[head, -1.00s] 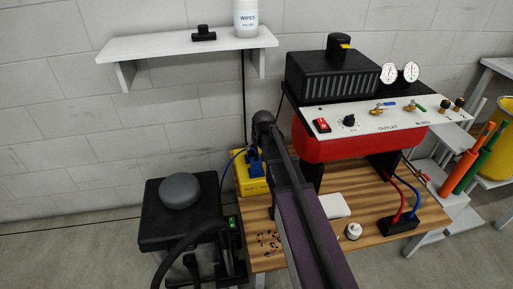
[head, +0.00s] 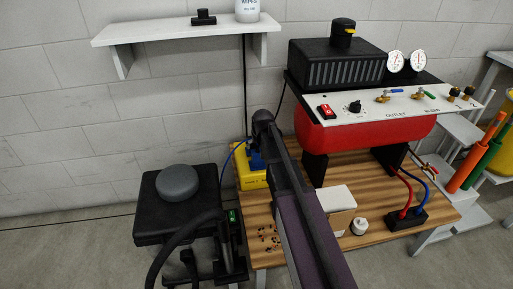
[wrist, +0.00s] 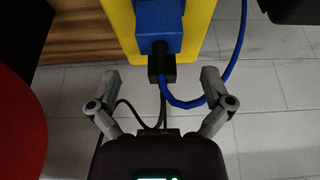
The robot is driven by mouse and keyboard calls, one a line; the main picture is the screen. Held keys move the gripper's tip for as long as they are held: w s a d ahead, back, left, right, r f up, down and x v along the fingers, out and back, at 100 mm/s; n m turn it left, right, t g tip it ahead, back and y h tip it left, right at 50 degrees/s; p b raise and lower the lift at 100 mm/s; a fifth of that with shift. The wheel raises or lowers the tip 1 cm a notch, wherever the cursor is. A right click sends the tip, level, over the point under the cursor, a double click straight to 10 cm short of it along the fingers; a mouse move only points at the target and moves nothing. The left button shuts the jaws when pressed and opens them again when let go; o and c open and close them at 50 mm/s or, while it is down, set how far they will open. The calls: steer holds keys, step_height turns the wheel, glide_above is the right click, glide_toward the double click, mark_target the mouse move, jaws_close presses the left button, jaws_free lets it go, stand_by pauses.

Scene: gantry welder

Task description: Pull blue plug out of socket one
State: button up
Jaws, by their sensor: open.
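In the wrist view, the blue plug (wrist: 158,28) sits on the yellow socket box (wrist: 120,18) at the top. A dark stub and a black block lie just below the plug, and a blue cable (wrist: 232,65) curves up to the right. My gripper (wrist: 167,89) is open, its fingers spread to either side below the plug with nothing held. In the head view, the blue plug (head: 257,160) and yellow box (head: 252,180) show left of my arm, which partly covers them. My gripper is hidden there. Socket numbers cannot be read.
The box stands at the left end of a wooden bench (head: 290,245). A red compressor tank (head: 365,135) stands to the right. A black stool-like stand (head: 150,222) with a grey disc (head: 177,181) is at left. A shelf (head: 170,33) hangs above.

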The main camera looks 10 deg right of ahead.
mark_target(257, 151)
steer(key=shift+b+x, duration=2.65)
steer(key=shift+x, duration=0.55)
steer(key=c, duration=1.2)
steer(key=shift+r+p, duration=2.9)
steer(key=shift+p, duration=0.05)
